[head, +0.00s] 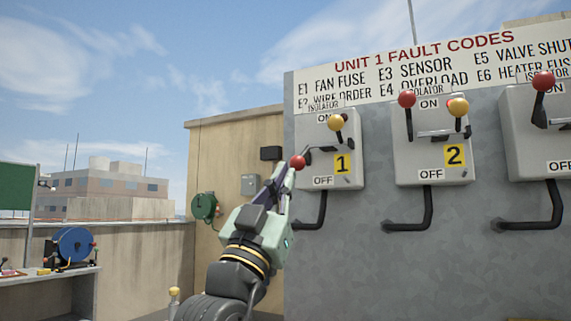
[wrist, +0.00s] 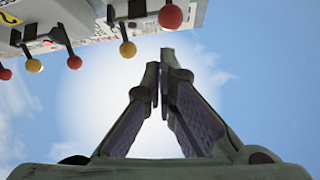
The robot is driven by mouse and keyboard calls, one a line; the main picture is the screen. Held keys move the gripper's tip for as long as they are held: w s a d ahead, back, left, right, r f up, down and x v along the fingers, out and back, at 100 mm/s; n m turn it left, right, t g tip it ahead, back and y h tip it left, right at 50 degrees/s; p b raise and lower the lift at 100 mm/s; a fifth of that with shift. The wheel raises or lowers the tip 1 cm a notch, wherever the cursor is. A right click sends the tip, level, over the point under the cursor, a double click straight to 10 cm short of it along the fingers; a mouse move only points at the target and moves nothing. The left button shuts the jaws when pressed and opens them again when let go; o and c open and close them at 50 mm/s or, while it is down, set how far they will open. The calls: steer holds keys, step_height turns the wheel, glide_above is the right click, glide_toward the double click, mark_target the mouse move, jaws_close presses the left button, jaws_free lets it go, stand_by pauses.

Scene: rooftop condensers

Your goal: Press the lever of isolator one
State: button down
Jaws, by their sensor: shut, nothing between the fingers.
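Isolator one (head: 354,183) is a grey box with a yellow "1" label, ON printed above and OFF below. Its red-knobbed lever (head: 298,162) reaches out low at the box's left side; a yellow knob (head: 336,123) stands higher, near ON. My gripper (head: 284,172) is shut and empty, pointing up, its fingertips just left of the red knob in the head view. In the wrist view the shut fingertips (wrist: 165,57) appear below the red knob (wrist: 170,16) with a gap of sky between. Depth and contact are hard to tell.
Isolator two (head: 435,160) and a third box (head: 540,125) stand to the right, with similar knobs. Bent black pipes (head: 318,213) hang below the boxes. A fault-code sign (head: 430,65) is above. A bench with a blue reel (head: 75,245) is far left. Open air lies left of my arm.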

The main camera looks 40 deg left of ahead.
steer(key=f, duration=0.1)
steer(key=s+f, duration=0.1)
steer(key=f, duration=0.1)
steer(key=shift+s+f+h+b, duration=0.25)
steer(key=shift+s+h+b, duration=0.05)
steer(key=shift+s+b, duration=0.1)
